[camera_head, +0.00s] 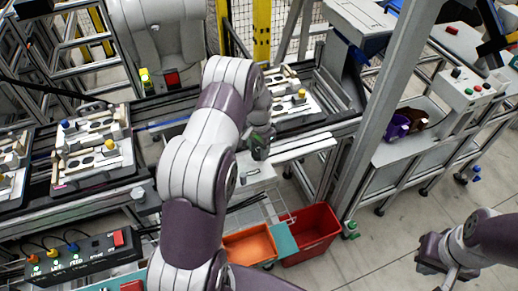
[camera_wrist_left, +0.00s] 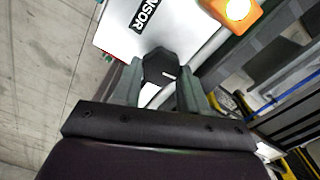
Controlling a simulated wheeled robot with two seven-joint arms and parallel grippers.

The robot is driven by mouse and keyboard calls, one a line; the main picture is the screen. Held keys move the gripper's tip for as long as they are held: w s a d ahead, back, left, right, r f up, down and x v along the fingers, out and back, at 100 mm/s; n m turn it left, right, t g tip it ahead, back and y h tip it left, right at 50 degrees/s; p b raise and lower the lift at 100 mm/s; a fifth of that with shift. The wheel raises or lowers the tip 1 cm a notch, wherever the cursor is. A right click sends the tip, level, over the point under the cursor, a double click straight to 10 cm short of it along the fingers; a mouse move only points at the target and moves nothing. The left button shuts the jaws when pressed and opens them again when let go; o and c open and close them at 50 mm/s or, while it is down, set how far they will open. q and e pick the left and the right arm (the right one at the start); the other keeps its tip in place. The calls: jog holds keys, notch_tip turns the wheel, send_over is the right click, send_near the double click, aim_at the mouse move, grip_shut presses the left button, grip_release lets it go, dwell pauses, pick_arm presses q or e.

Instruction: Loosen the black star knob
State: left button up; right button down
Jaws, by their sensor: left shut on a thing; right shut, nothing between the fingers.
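The black star knob (camera_wrist_left: 160,68) sits between the two fingers of my left gripper (camera_wrist_left: 163,92) in the left wrist view. The gripper is shut on it, with a finger on either side. The knob is in front of a white surface with a black "SENSOR" label (camera_wrist_left: 149,14). In the head view, my left gripper (camera_head: 260,146) points down at the white bench area in the middle; the knob cannot be made out there. My right gripper (camera_head: 446,272) is at the lower right, shut and empty, apart from everything.
An orange housing with a bright lamp (camera_wrist_left: 238,10) is close to the knob. Fixture pallets (camera_head: 92,146) lie on the conveyor at left. A red bin (camera_head: 318,240) and an orange bin (camera_head: 248,243) are below the bench. A grey post (camera_head: 385,110) stands right of my left arm.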

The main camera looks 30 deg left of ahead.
pick_arm(q)
jog(key=shift+w+r, duration=0.1)
jog(key=shift+r, duration=0.05)
jog(key=o, duration=1.1)
jog(key=shift+c, duration=0.2)
notch_tip(320, 180, up, 8)
jog(key=shift+r+b, duration=0.15)
jog(key=shift+b, duration=0.95)
notch_tip(320, 180, up, 4)
send_over(259, 152)
jog(key=shift+r, duration=0.15)
